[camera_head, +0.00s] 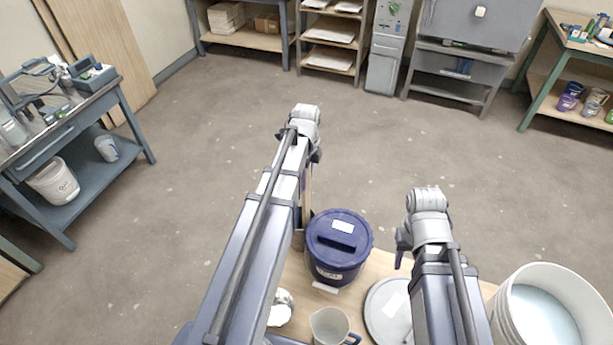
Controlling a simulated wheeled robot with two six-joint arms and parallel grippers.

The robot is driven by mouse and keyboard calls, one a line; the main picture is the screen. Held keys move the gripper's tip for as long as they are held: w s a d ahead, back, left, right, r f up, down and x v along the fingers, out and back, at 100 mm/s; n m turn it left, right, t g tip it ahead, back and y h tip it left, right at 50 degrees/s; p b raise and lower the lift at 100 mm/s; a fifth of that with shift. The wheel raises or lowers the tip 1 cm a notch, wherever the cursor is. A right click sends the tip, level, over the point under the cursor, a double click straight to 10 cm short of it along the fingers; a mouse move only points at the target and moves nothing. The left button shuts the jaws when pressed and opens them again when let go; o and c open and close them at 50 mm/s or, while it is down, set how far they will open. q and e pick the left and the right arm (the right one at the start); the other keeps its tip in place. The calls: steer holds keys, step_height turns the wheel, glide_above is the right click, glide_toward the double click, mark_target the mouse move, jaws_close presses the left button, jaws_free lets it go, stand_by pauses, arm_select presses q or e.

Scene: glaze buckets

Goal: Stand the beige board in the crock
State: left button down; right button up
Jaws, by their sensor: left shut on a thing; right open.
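My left gripper (316,155) is at the end of the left arm, over the table's far edge, mostly hidden by its own wrist. It is shut on a thin beige strip, which looks like the beige board (307,188), hanging upright below it. The board's lower end is by a brownish edge (298,240) left of the blue bucket. That edge may be the crock, but my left arm hides most of it, so I cannot tell whether the board is inside. My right gripper (401,248) is open and empty, right of the blue bucket.
A lidded blue bucket (338,262) stands close to the board. A large white bucket (510,318) is at right. Open floor lies beyond.

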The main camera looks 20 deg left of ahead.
arm_select(q)
steer(key=shift+f, duration=0.15)
steer(key=shift+c, duration=0.6)
jaws_free()
steer(key=shift+c, duration=0.4)
stand_by(0.5)
steer(key=shift+r, duration=0.25)
steer(key=shift+r+p, duration=0.15)
steer(key=shift+p, duration=0.2)
step_height(320, 180, up, 9)
steer(key=p, duration=0.9)
steer(key=shift+r, duration=0.15)
stand_by(0.3)
